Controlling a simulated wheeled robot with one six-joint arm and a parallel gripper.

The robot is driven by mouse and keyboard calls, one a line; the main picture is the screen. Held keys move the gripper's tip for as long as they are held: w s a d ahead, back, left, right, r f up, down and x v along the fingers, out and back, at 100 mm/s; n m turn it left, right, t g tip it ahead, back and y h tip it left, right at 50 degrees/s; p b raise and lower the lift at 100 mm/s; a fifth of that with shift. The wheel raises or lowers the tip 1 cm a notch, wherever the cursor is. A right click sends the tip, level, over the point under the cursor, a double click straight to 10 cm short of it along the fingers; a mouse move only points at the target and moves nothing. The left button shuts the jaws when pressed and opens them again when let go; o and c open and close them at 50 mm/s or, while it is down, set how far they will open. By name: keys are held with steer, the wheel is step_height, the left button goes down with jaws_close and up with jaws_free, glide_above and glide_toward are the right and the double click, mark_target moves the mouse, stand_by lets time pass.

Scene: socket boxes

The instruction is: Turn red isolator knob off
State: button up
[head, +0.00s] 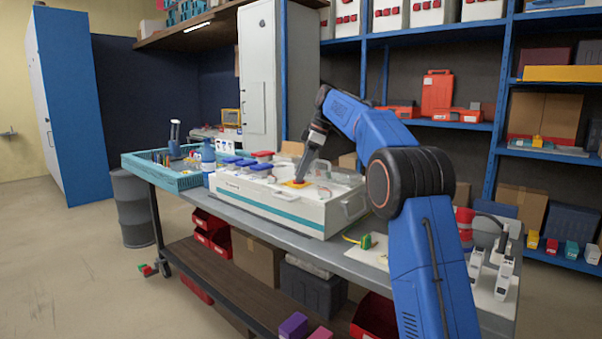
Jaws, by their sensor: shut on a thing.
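My gripper (301,178) points steeply down over the top of a white socket box with a teal stripe (270,214) on the workbench. It is shut on a small red-orange knob (297,184), which sits on a yellow-orange plate on the box top. The fingers hide much of the knob, so I cannot tell which way it is turned. Several blue-lidded sockets (246,163) and a red-lidded one (262,154) stand on the same box, left of my gripper.
A teal crate (178,183) with tools and a blue bottle (208,155) stand at the bench's left end. A green plug (366,241) and white devices (504,278) lie to the right. A grey drum (133,208) stands left of the bench. The floor at left is mostly clear.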

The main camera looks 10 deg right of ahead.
steer(key=shift+n, duration=0.4)
steer(key=o, duration=1.1)
steer(key=shift+c, duration=0.2)
steer(key=v, duration=0.7)
steer(key=shift+r, duration=0.25)
steer(key=shift+d, duration=0.15)
